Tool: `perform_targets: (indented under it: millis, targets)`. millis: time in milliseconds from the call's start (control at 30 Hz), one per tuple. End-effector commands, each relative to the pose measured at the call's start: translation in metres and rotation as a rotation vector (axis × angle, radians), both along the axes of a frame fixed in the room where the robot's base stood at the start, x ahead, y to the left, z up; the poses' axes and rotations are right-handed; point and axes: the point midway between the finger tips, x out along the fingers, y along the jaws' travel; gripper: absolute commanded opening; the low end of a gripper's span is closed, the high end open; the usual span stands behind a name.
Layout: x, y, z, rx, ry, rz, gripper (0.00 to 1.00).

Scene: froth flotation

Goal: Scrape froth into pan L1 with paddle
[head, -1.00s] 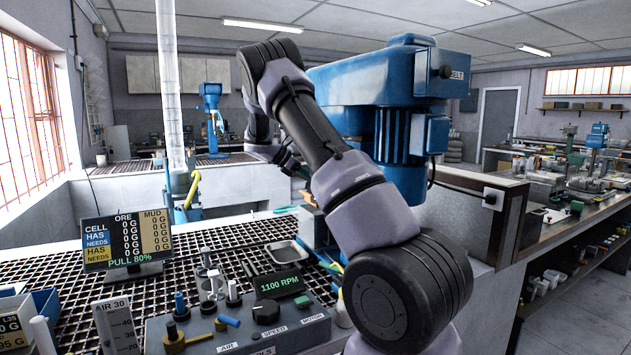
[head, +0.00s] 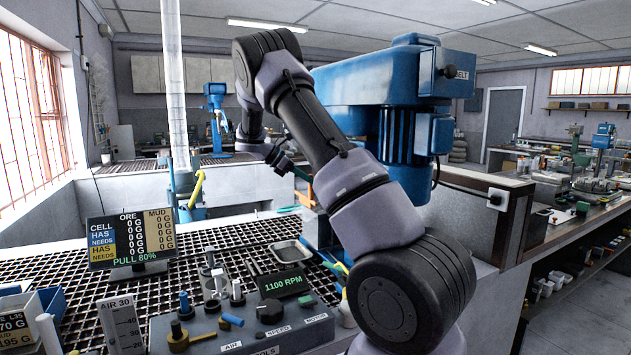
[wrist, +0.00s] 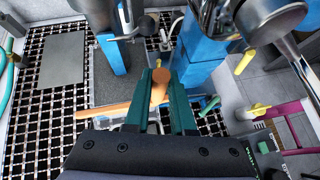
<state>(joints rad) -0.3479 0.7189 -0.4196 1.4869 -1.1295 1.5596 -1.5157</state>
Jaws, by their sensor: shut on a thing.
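My gripper (wrist: 160,100) shows in the wrist view with its two teal fingers closed around an orange-brown rod, which I take to be the paddle's handle (wrist: 159,84). An orange strip (wrist: 104,109) runs out to the left beside the fingers; I cannot tell if it is part of the paddle. A shallow metal pan (head: 291,251) lies on the black grating; no L1 label is readable. No froth can be seen.
A control box (head: 245,325) with knobs and a 1100 RPM display stands in front. A screen (head: 131,238) reading PULL 80% stands at left. In the wrist view, a blue column (wrist: 196,62) stands close beyond the fingers, and a grey plate (wrist: 62,60) lies on the grating.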

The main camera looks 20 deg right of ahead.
Motion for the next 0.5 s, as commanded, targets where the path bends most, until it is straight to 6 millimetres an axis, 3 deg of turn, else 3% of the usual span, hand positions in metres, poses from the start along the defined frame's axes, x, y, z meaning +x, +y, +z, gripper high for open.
perform_targets:
  millis: [500]
  targets:
    - [-0.017, 0.045, 0.005, 0.000, 0.000, 0.000, 0.00]
